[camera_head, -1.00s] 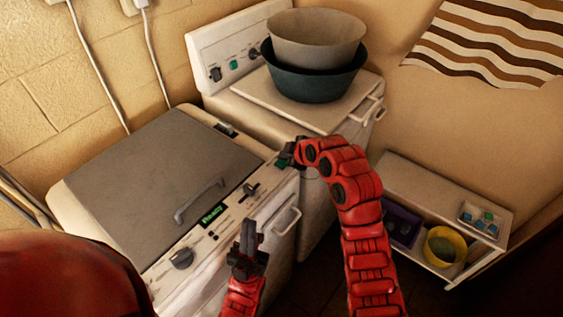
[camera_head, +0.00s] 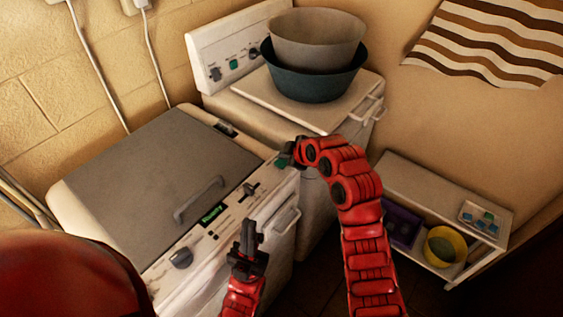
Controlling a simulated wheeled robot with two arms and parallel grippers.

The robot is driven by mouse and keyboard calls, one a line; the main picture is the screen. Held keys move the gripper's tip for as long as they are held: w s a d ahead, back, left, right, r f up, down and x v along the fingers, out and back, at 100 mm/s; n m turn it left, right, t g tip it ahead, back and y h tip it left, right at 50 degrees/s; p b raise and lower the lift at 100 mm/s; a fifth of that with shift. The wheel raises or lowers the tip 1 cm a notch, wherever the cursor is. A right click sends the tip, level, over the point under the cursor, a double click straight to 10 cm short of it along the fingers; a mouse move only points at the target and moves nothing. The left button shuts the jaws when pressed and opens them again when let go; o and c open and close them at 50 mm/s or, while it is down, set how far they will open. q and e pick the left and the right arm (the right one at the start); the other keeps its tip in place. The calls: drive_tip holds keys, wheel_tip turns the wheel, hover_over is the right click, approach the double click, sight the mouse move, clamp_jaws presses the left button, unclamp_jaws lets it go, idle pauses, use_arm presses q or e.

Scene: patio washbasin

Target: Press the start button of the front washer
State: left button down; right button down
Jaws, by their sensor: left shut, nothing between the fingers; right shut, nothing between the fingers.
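The front washer (camera_head: 160,165) is the nearer white machine with a grey lid. Its front panel has a dark knob (camera_head: 180,258), a lit green display (camera_head: 212,213) that seems to read "Ready", a slider-like control (camera_head: 251,189) and a green button (camera_head: 281,162) at the right end. My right gripper (camera_head: 288,155) is shut and empty, right at this green button and partly covering it; I cannot tell whether it touches. My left gripper (camera_head: 248,228) is shut and empty, pointing up in front of the panel, below the slider-like control.
A second white machine (camera_head: 240,112) stands behind, with its own green button (camera_head: 233,64) and stacked grey (camera_head: 316,38) and teal (camera_head: 312,88) basins on its lid. A low white shelf (camera_head: 430,190) at right holds a yellow bowl (camera_head: 433,235), a purple bin (camera_head: 403,215) and a small tray (camera_head: 466,209).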

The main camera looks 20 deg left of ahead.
sight(285, 164)
drive_tip(key=shift+f+b, duration=0.35)
drive_tip(key=shift+b, duration=0.25)
drive_tip(key=shift+f+b, duration=0.5)
drive_tip(key=shift+b, duration=0.1)
idle(0.5)
drive_tip(key=shift+r, duration=0.1)
idle(0.7)
drive_tip(key=shift+r+b, duration=0.35)
drive_tip(key=shift+r, duration=0.45)
drive_tip(key=shift+r+b, duration=0.4)
drive_tip(key=shift+r, duration=2.15)
